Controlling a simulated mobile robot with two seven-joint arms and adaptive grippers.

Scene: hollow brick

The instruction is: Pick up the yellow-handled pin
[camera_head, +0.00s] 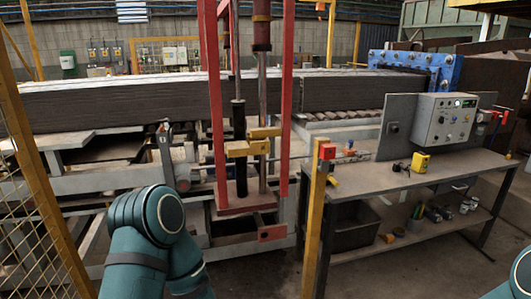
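I cannot make out a yellow-handled pin for certain. A small yellow piece (333,181) lies at the left end of the grey workbench (455,172), beside a yellow post. A yellow block-shaped object (419,162) stands on the bench below the control box, with a small black item (400,167) at its left. Yellow blocks (248,148) also sit on the red press frame. My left arm rises at the lower left and my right arm shows only at the lower right corner. Neither gripper is in view.
A yellow post (317,225) with a red box stands at the bench's left end. The control box (444,120) stands at the bench's back. A lower shelf (400,238) holds a dark bin and several small items. Yellow mesh fencing (40,190) is at left. The bench's front is clear.

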